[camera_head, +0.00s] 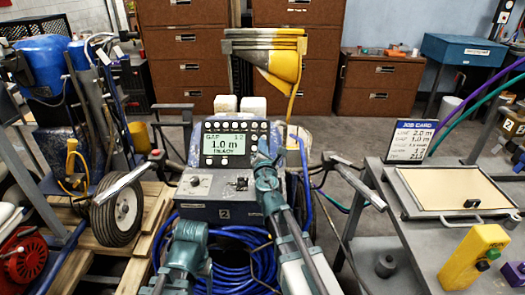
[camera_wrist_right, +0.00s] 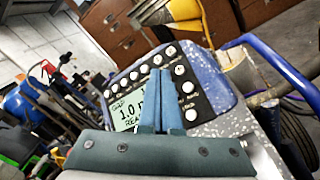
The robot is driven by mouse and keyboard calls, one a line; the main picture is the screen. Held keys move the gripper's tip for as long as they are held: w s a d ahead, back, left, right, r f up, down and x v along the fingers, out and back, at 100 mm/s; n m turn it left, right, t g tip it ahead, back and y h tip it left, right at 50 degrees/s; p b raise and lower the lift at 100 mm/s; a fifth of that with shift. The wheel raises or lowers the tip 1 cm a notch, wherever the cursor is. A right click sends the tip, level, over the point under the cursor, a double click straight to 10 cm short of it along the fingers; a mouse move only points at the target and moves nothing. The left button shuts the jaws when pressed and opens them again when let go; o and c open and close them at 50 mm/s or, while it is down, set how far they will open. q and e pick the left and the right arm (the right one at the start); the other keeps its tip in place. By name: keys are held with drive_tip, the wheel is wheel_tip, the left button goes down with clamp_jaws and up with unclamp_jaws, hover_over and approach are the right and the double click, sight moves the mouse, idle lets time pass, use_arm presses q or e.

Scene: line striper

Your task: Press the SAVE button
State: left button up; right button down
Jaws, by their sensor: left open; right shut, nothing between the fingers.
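The control panel (camera_head: 232,143) of the line striper carries a lit green screen (camera_head: 224,144) reading GAP, 12, 1.0 m and READY. White round buttons run along its top edge, and others sit down its right side. The panel also shows in the right wrist view (camera_wrist_right: 126,97); its small button labels are too blurred to pick out SAVE. My right gripper (camera_head: 263,152) is shut and empty at the panel's right side; in the wrist view its fingertips (camera_wrist_right: 160,70) overlap the panel near the right buttons. Contact cannot be told. My left gripper (camera_head: 190,232) is open, low in front of the machine.
A grey box with a knob (camera_head: 195,181) sits below the panel, with handlebars on both sides. Blue hose (camera_head: 235,262) coils beneath. A job card (camera_head: 409,139) and a yellow device (camera_head: 474,257) stand on the right cart (camera_head: 405,235). A wheel (camera_head: 118,213) stands left.

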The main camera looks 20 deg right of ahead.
drive_tip(key=shift+w+f, duration=0.1)
drive_tip(key=w+f+b, duration=0.1)
drive_tip(key=w+d+f+b, duration=0.1)
drive_tip(key=w+f+b, duration=0.3)
drive_tip(key=shift+d+f, duration=0.15)
drive_tip(key=shift+d, duration=0.1)
drive_tip(key=shift+w+d+f+b, duration=0.15)
drive_tip(key=shift+w+f+b, duration=0.25)
drive_tip(key=shift+b, duration=0.25)
idle(1.8)
drive_tip(key=shift+w+d+f, duration=0.1)
drive_tip(key=shift+w+f, duration=0.15)
drive_tip(key=shift+w, duration=0.05)
drive_tip(key=shift+w+f+b, duration=0.3)
drive_tip(key=shift+b, duration=0.3)
idle(0.6)
drive_tip(key=shift+s+r, duration=0.1)
drive_tip(key=shift+s+r+p, duration=0.5)
drive_tip(key=shift+p, duration=0.15)
drive_tip(key=shift+r, duration=0.1)
